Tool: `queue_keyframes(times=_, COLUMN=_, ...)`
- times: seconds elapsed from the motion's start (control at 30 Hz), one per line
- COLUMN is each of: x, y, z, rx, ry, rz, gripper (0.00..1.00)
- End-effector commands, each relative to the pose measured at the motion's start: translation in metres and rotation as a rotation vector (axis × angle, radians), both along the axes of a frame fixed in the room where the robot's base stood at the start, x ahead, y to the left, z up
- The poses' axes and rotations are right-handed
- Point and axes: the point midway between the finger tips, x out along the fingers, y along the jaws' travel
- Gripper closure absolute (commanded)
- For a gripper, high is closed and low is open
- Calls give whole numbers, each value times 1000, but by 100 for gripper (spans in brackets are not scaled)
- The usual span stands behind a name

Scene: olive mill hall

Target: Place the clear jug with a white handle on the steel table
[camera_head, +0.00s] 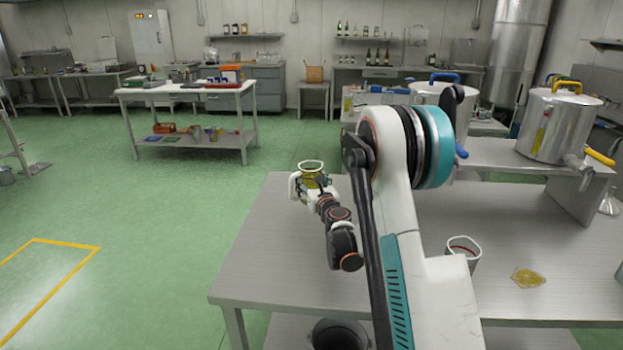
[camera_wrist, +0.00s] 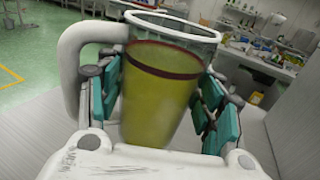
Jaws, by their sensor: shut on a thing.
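The clear jug with a white handle (camera_wrist: 160,90) holds yellow-green liquid and has a dark band near its top. My gripper (camera_wrist: 165,95) is shut around the jug's body, with a teal-padded finger on each side. The white handle (camera_wrist: 78,60) is on the left in the wrist view. In the head view the jug (camera_head: 311,170) is upright at the far left corner of the steel table (camera_head: 265,250). I cannot tell whether its base touches the tabletop, as my gripper hides it.
A white cup-like container (camera_head: 463,252) and a yellow puddle (camera_head: 528,277) are on the table at right. Steel tanks (camera_head: 556,125) with taps stand on a raised shelf behind. A second table (camera_head: 190,90) stands at the back left. The table's left part is clear.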

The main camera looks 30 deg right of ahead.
Motion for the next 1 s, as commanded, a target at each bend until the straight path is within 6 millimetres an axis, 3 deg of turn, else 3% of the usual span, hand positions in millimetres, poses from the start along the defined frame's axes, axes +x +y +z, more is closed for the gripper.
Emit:
queue_keyframes(times=0.4, x=0, y=0, z=-42, rx=0, ry=0, rz=0, gripper=84)
queue_keyframes(times=0.8, x=0, y=0, z=-44, rx=0, ry=0, rz=0, gripper=84)
queue_keyframes(times=0.83, x=0, y=0, z=-45, rx=0, ry=0, rz=0, gripper=37)
queue_keyframes(times=0.9, x=0, y=0, z=-45, rx=0, ry=0, rz=0, gripper=21)
queue_keyframes(times=1.0, x=0, y=0, z=-45, rx=0, ry=0, rz=0, gripper=19)
